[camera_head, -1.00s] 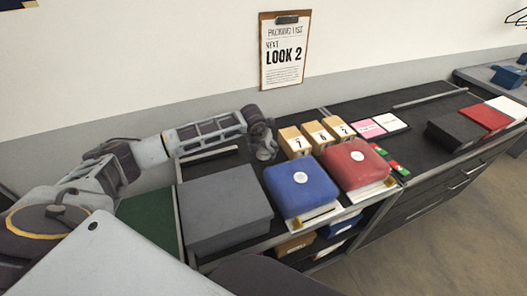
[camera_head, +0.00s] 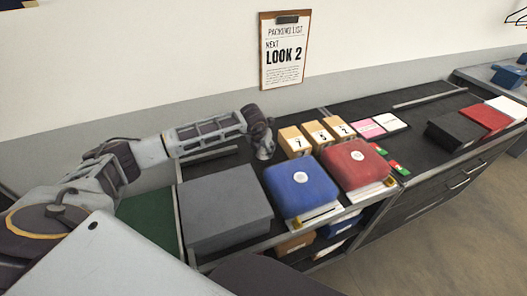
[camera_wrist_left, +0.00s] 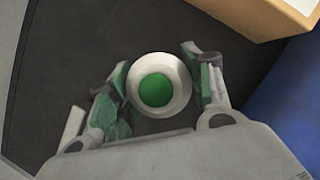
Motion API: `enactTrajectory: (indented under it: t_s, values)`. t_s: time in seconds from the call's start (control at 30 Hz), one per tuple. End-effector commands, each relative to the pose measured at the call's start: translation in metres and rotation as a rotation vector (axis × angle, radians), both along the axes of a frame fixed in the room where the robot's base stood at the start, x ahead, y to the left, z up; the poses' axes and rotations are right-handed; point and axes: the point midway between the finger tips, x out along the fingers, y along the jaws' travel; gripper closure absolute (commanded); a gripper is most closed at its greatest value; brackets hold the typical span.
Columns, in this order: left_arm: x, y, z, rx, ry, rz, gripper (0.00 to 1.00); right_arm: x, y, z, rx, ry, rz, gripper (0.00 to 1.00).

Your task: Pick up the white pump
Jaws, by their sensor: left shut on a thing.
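In the left wrist view a round white thing with a green centre, taken to be the white pump (camera_wrist_left: 178,111), is seen end-on. My left gripper (camera_wrist_left: 160,88) is shut on it, with one green-padded finger on each side. In the head view my left gripper (camera_head: 264,141) points down at the back of the dark counter, between the grey box and the numbered boxes. The pump is small and mostly hidden by the gripper there. My right gripper is not in view.
The grey box (camera_head: 225,205) stands in front of the gripper. The blue case (camera_head: 302,190) and red case (camera_head: 356,165) are to its right. Numbered tan boxes (camera_head: 294,141) stand close by on the right. The wall is behind.

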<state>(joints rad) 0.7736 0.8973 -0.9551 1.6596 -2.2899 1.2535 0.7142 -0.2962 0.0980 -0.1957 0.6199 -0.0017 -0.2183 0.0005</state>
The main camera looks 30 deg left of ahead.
Motion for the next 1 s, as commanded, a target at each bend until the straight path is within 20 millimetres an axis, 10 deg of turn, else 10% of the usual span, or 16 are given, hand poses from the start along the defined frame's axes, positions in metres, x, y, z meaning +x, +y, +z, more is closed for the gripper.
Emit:
enactTrajectory:
  t_s: [0.37, 1.0]
  values:
    - [0.001, 0.0, 0.013, 0.0, -0.003, 0.001, 0.84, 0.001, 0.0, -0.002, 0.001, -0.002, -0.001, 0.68]
    - [0.001, 0.0, 0.094, 0.0, -0.003, 0.0, 0.84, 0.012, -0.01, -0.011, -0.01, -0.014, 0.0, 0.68]
